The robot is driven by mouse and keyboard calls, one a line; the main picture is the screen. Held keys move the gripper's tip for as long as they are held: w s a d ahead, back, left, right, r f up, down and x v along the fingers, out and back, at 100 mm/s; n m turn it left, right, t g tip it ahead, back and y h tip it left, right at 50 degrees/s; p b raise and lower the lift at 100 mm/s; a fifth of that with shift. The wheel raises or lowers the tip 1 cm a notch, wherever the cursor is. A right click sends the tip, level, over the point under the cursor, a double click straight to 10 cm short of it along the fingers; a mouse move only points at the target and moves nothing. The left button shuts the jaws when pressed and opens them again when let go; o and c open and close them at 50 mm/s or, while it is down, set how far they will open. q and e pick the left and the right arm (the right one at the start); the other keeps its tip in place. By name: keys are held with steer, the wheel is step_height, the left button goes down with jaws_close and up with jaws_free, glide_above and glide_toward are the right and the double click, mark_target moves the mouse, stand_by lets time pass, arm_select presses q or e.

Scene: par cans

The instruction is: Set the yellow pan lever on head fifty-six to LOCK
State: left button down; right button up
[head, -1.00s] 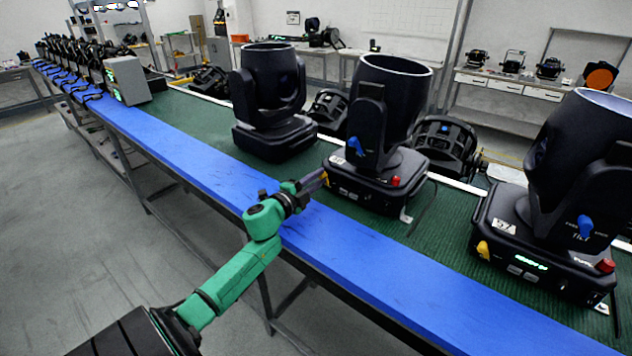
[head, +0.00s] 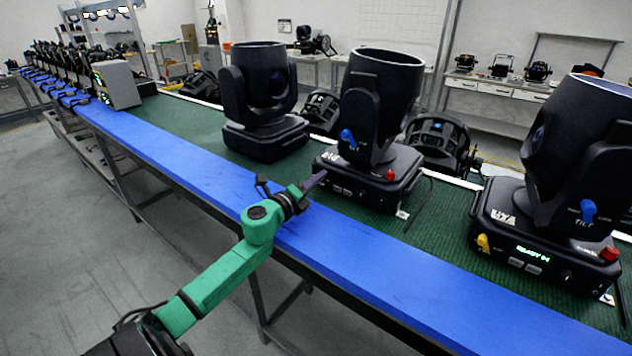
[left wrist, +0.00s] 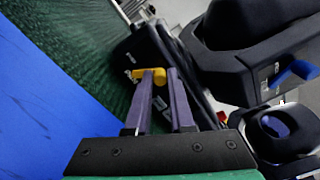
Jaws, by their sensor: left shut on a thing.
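The middle moving head (head: 381,95) stands on the bench with a black base (head: 372,186), a blue lever (head: 348,138) and a red knob (head: 390,174); I cannot read its number. Its yellow pan lever (left wrist: 159,76) shows between my fingertips in the left wrist view, at the base's near left corner. In the head view the lever is hidden by the fingers. My left gripper (head: 320,178) is shut on it; in the left wrist view its two fingers (left wrist: 160,78) stand either side of the lever. My right gripper is not in view.
Another moving head (head: 580,150) at the right has its own yellow lever (head: 483,242), blue lever (head: 588,210) and lit display (head: 532,252). A third moving head (head: 262,95) stands left of the middle one. The blue bench strip (head: 400,283) in front is clear.

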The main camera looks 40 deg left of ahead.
arm_select(q)
steer(key=shift+f, duration=0.15)
stand_by(0.3)
steer(key=c, duration=0.8)
jaws_free()
steer(key=shift+o, duration=0.2)
steer(key=shift+s, duration=0.1)
steer(key=s+b, duration=0.1)
steer(key=s, duration=0.5)
steer(key=s+b, duration=0.1)
steer(key=s, duration=0.6)
steer(key=shift+s+d, duration=0.2)
steer(key=shift+s, duration=0.6)
steer(key=shift+w, duration=0.1)
